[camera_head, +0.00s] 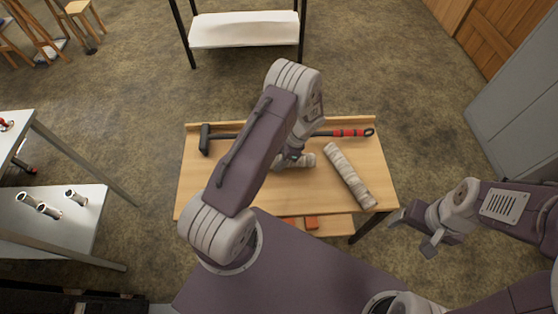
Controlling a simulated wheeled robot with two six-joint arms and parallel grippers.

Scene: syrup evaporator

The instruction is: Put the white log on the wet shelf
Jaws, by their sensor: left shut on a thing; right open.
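A pale log (305,160) lies at the middle of the wooden bench (235,185), partly hidden by my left arm. My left gripper (291,160) is shut on this log at bench height; its fingers are mostly hidden. A longer pale, bark-marked log (349,175) lies slanted on the bench to the right, apart from the gripper. My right gripper (414,233) is open and empty, off the bench's right front corner. A grey rack at the left has a lower shelf (85,222). No label shows which shelf is the wet one.
A long-handled tool with a black head (205,139) and red grip (350,133) lies along the bench's back edge. Three short cylinders (48,210) lie on the left rack. A pale-topped rack (243,30) stands behind. Orange blocks (311,222) sit under the bench.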

